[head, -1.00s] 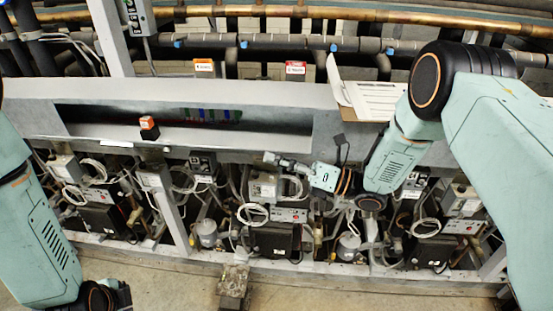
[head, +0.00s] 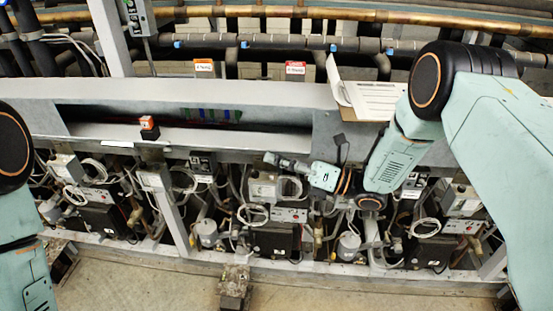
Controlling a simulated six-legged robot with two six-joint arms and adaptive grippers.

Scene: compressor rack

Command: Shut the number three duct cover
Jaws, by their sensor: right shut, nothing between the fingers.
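A long grey duct (head: 250,93) runs across the rack. Its front has a long dark opening (head: 160,113) at left and centre, with colored wires inside. A pale grey panel (head: 230,137) slopes along the opening's lower edge; it looks like an open cover. I cannot read a number three on it. My right gripper (head: 271,158) is shut and empty, in front of the rack just below the panel's right part. I cannot tell whether it touches anything. My left arm shows at the left edge, but its gripper is out of view.
Orange (head: 204,67) and red (head: 295,70) tags stand behind the duct. Papers (head: 372,100) lie at right. Compressors, cables and posts (head: 172,210) crowd below.

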